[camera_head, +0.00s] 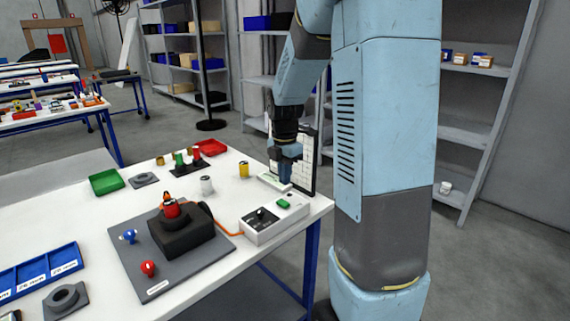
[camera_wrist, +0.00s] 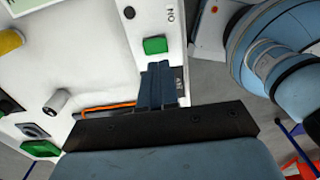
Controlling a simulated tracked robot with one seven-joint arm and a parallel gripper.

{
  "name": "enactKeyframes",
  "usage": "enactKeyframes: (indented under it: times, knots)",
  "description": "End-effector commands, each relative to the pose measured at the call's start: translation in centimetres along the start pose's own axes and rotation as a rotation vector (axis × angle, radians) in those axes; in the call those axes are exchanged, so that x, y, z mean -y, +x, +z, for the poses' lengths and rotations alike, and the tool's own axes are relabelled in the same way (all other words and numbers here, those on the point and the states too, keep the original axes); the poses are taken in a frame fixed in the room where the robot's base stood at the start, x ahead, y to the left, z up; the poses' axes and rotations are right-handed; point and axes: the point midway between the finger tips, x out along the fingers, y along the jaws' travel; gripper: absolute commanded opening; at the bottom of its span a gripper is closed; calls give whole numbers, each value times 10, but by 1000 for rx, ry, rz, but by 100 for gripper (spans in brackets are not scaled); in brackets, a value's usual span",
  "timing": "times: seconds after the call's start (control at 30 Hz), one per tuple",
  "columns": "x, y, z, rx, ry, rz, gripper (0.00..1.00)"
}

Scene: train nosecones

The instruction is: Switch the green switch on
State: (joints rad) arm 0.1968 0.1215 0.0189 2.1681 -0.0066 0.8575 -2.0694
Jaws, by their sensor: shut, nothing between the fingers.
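The green switch (camera_head: 283,203) is a small green rocker on top of a white control box (camera_head: 260,233) near the table's right edge. A black knob (camera_head: 262,213) sits beside it. The switch's tilt is too small to tell.
An upright panel (camera_head: 306,163) stands close to my gripper. A black motor-like block (camera_head: 182,237) on a grey plate (camera_head: 140,265) is left of the box, joined by an orange cable (camera_head: 229,232). A yellow cylinder (camera_head: 244,170) and a silver cylinder (camera_head: 207,185) stand behind.

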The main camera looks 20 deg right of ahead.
Motion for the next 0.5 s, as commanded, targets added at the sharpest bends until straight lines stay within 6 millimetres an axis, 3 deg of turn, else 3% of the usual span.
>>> enactKeyframes:
  times: [0.3, 0.5]
  knots:
    - [1, 52, 0, -1, 0, -3, 0]
    - [0, 67, 0, 0, -1, -1, 0]
